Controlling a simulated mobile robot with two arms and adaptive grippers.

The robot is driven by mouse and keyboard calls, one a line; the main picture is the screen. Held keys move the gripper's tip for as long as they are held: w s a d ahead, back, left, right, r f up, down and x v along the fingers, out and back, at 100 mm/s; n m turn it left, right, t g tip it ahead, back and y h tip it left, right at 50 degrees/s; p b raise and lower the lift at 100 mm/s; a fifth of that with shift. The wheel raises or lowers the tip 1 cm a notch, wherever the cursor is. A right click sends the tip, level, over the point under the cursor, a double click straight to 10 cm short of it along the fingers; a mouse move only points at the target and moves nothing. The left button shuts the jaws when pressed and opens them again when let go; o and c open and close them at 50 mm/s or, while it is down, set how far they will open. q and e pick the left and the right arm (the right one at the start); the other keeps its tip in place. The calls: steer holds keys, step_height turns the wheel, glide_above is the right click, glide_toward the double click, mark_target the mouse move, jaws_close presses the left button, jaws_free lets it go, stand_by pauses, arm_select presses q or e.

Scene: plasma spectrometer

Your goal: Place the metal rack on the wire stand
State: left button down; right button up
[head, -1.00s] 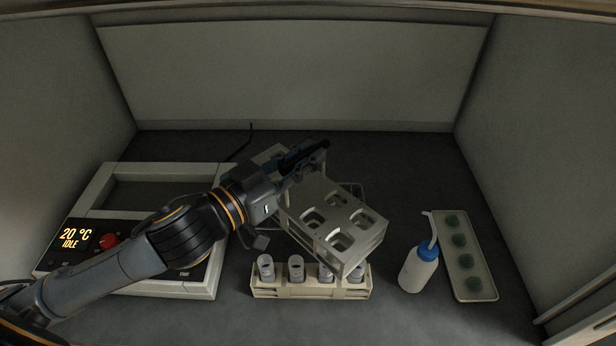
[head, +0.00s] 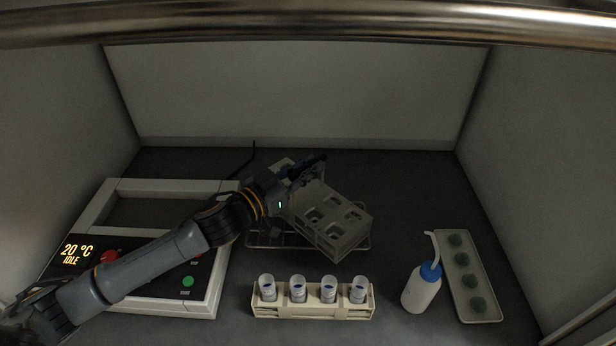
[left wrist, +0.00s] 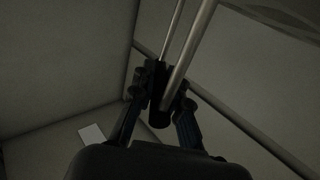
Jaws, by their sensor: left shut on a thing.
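The metal rack (head: 333,217), a grey box with square holes in its top, sits turned at an angle over the wire stand (head: 268,247). The stand's wires show at the left and right of the rack, and its middle is hidden. I cannot tell whether the rack touches the stand. My left gripper (head: 312,168) is shut on the rack's handle at its back left side. In the left wrist view my left gripper (left wrist: 160,92) is closed around a dark grip, with pale metal bars beside it. My right gripper is not in view.
A cream holder with several capped tubes (head: 313,311) stands in front. A white hotplate-like device (head: 212,292) is at left, under my left arm. A wash bottle (head: 421,293) and a tray with green items (head: 487,312) are at right. Walls enclose the dark surface.

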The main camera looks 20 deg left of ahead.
mark_target(308, 195)
arm_select(q)
steer(key=shift+w+f, duration=0.2)
steer(key=shift+w, duration=0.05)
step_height(308, 195, down, 2)
steer(key=shift+f+p, duration=0.2)
steer(key=shift+p, duration=0.15)
steer(key=shift+a+f, duration=0.1)
steer(key=shift+f, duration=0.35)
steer(key=c, duration=1.3)
jaws_free()
steer(key=shift+f, duration=0.15)
steer(key=shift+c, duration=0.2)
